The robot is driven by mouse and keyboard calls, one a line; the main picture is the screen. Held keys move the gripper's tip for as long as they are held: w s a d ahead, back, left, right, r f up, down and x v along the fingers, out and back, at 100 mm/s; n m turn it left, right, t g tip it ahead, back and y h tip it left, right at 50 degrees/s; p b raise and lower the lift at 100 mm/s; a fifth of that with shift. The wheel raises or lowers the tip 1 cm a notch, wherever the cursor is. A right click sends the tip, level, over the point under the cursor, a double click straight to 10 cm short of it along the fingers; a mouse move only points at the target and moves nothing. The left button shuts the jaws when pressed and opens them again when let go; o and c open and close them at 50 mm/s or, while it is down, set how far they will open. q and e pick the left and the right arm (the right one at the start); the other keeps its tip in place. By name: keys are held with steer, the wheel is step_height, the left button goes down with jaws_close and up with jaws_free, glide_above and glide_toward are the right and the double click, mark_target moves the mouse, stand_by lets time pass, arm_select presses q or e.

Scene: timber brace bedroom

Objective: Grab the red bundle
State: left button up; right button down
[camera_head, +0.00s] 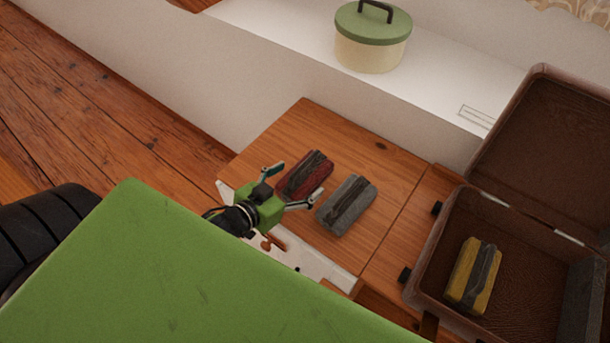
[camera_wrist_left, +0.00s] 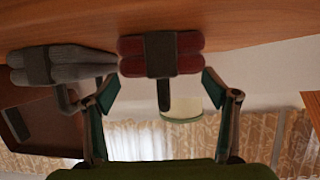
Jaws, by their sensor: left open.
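The red bundle (camera_head: 292,183), dark red with a dark band around it, lies on the wooden tabletop (camera_head: 300,125). My left gripper (camera_head: 294,184) is open and empty at its near side, with fingertips spread toward either side of it. In the left wrist view, which looks upside down, the red bundle (camera_wrist_left: 132,66) shows ahead of the open fingers (camera_wrist_left: 158,88), roughly centred between them. I cannot tell that any finger touches it. My right gripper is not in view.
A grey bundle (camera_head: 337,215) lies close to the right of the red one, near the right fingertip. A yellow bundle (camera_head: 462,275) lies in an open brown suitcase (camera_head: 430,270) at the right. A green-lidded cream pot (camera_head: 370,55) stands on the white ledge behind.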

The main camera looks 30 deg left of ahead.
mark_target(299, 180)
arm_select(q)
steer(key=x, duration=0.2)
steer(key=f+x, duration=0.1)
steer(key=x, duration=0.1)
steer(key=shift+w+a+f, duration=0.1)
steer(key=shift+w+a, duration=0.1)
steer(key=c, duration=1.3)
steer(key=shift+c, duration=0.2)
